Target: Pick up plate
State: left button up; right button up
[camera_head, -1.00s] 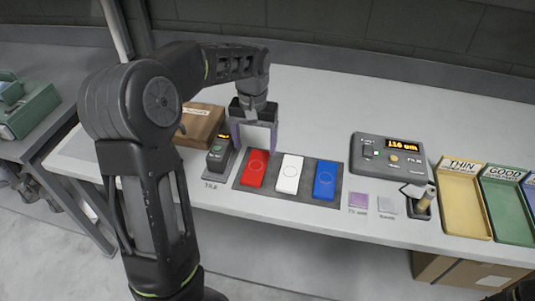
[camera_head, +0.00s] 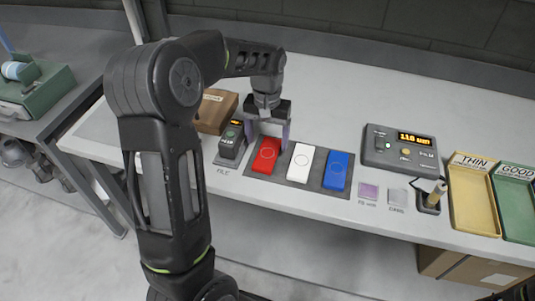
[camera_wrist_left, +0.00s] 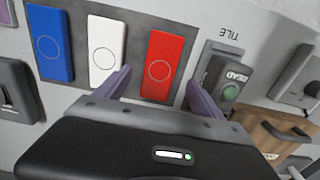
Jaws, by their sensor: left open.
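Three flat plates lie in a row on a dark mat (camera_head: 329,187): a red plate (camera_head: 266,157), a white plate (camera_head: 301,163) and a blue plate (camera_head: 337,171). My left gripper (camera_head: 270,138) is open and empty, pointing down just above and behind the red plate. In the left wrist view, its two purple fingers (camera_wrist_left: 157,84) reach to either side of the red plate (camera_wrist_left: 160,62), apart from each other. The white plate (camera_wrist_left: 102,52) and blue plate (camera_wrist_left: 49,45) show there to the left. I cannot tell whether the fingers touch the table. My right gripper does not show.
A small READ device (camera_head: 231,141) stands close left of the red plate, with a brown box (camera_head: 214,110) behind it. A grey display unit (camera_head: 402,148), yellow tray (camera_head: 474,205) and green tray (camera_head: 516,210) stand on the right. The table behind the plates is clear.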

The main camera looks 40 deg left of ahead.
aim_at(267, 152)
pick_arm(q)
jog(key=shift+f+p, duration=0.55)
jog(key=shift+f, duration=1.85)
jog(key=c, duration=1.6)
jog(key=shift+w+r, duration=0.1)
jog(key=shift+r, duration=0.05)
notch_tip(267, 152, up, 10)
jog(key=b, duration=0.1)
